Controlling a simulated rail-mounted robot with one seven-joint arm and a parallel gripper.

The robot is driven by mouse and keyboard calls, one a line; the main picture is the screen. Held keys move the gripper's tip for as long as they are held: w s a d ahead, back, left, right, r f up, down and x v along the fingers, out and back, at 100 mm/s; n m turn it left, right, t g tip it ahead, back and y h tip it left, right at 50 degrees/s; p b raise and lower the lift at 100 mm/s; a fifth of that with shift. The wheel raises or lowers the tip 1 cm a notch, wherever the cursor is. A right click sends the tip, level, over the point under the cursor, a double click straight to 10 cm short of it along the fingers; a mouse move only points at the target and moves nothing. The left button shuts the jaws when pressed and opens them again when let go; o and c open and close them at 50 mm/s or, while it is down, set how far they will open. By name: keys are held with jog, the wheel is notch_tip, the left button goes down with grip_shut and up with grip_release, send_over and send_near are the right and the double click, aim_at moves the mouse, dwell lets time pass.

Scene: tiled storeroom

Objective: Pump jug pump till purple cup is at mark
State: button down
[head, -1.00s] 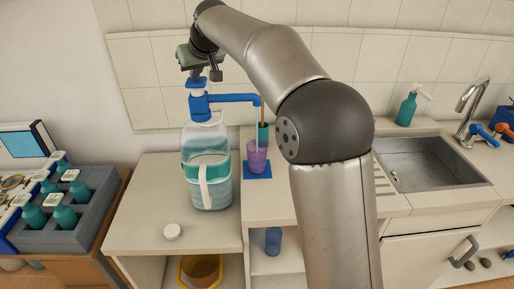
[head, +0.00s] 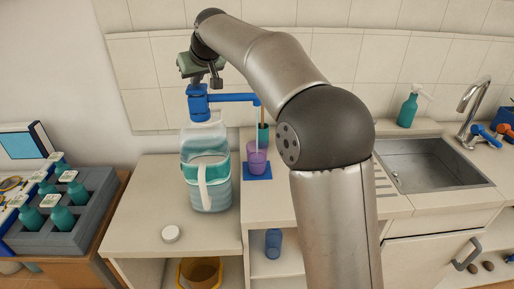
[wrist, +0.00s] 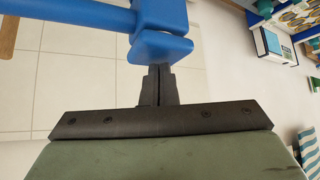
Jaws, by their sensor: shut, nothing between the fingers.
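The jug (head: 208,190) stands upright on the counter, with a teal band, a white handle and a blue pump (head: 198,103) on top. The pump's head is down against its body. The blue spout reaches right over the purple cup (head: 258,160), which stands on a blue mat (head: 258,174). A thin pale stream runs from the spout tip to the cup. The cup's mark and exact level are too small to tell. My gripper (head: 198,84) is above the pump. In the wrist view my shut fingers (wrist: 157,68) meet the blue pump head (wrist: 160,48), holding nothing.
A teal holder (head: 264,132) with a brown stick stands behind the cup. A white cap (head: 171,234) lies on the counter front. A crate of teal bottles (head: 60,232) is at left. The sink (head: 435,170) and green spray bottle (head: 408,107) are right. A blue glass (head: 273,243) sits below.

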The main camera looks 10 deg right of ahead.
jog(key=shift+r+p, duration=1.25)
jog(key=shift+r, duration=0.05)
jog(key=shift+f+b, duration=0.5)
jog(key=shift+f, duration=0.2)
dwell(0.6)
jog(key=shift+r+p, duration=0.65)
jog(key=shift+r, duration=0.15)
notch_tip(320, 180, up, 6)
jog(key=p, duration=0.5)
jog(key=shift+p, duration=0.35)
